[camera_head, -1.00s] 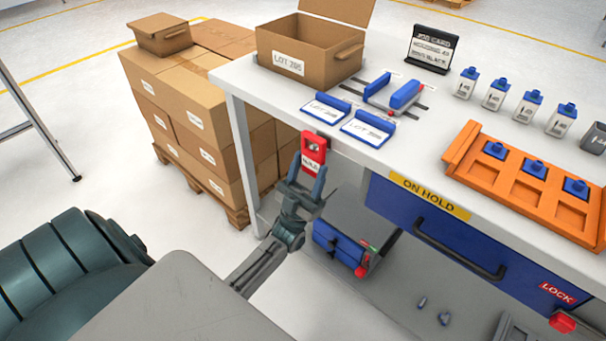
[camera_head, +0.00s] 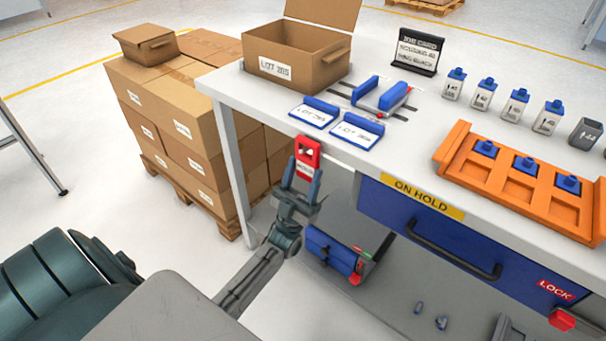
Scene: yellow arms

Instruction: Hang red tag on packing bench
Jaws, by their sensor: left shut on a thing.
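The red tag (camera_head: 306,160), with a white label and a hole near its top, is upright at the front edge of the packing bench (camera_head: 230,88), below the blue-edged LOT cards. My left gripper (camera_head: 302,182) reaches up from below, with its two fingers around the tag's lower part, and is shut on it. The tag's top overlaps the bench edge in the picture. Whether it is on a hook or only in front of the edge I cannot tell. My right gripper is not in view.
An open carton (camera_head: 297,52), a job card stand (camera_head: 417,50) and several small bottles stand on the bench. An orange tray (camera_head: 510,187) is at the right. A blue drawer (camera_head: 450,245) marked ON HOLD is under the top. Stacked cartons (camera_head: 165,110) stand left of the bench.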

